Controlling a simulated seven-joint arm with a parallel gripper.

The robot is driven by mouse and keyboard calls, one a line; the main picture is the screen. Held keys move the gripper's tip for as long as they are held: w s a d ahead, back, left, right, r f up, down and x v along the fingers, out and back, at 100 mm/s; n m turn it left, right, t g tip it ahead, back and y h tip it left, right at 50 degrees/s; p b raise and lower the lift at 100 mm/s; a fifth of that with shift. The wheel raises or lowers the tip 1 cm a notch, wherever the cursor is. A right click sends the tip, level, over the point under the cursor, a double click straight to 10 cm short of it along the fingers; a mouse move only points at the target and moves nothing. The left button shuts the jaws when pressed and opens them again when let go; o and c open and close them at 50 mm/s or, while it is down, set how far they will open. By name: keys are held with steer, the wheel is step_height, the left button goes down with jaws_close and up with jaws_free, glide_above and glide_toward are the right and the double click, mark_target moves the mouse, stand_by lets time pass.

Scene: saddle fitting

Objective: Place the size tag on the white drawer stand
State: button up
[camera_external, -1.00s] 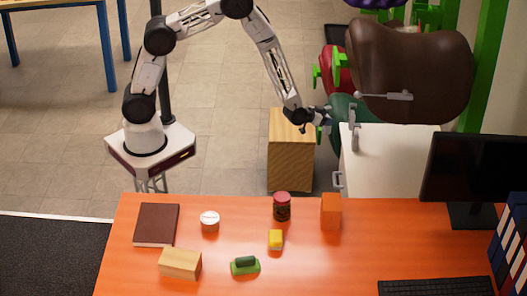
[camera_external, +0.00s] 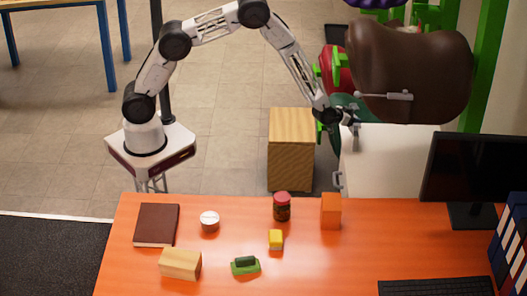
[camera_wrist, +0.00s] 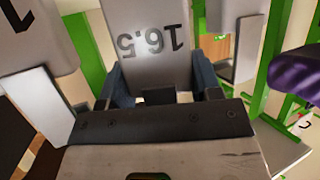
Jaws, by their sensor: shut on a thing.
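In the external view my gripper (camera_external: 342,117) is at the left end of the white drawer stand (camera_external: 395,165). A small grey piece beside it, probably the tag (camera_external: 356,130), is at the stand's back left corner. I cannot tell whether it touches the stand's top.
A brown saddle (camera_external: 410,70) on a green rack overhangs the stand. Other grey plates (camera_wrist: 235,40) and green posts (camera_wrist: 275,45) flank the tag in the wrist view. A wooden box (camera_external: 290,150) stands left of the stand. The orange desk (camera_external: 330,265) is in front.

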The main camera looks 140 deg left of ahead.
steer(key=shift+w+a, duration=0.1)
steer(key=shift+a, duration=0.05)
steer(key=shift+f, duration=1.7)
steer(key=shift+f, duration=0.15)
steer(key=o, duration=0.7)
steer(key=shift+v, duration=6.15)
steer(key=shift+a, duration=0.1)
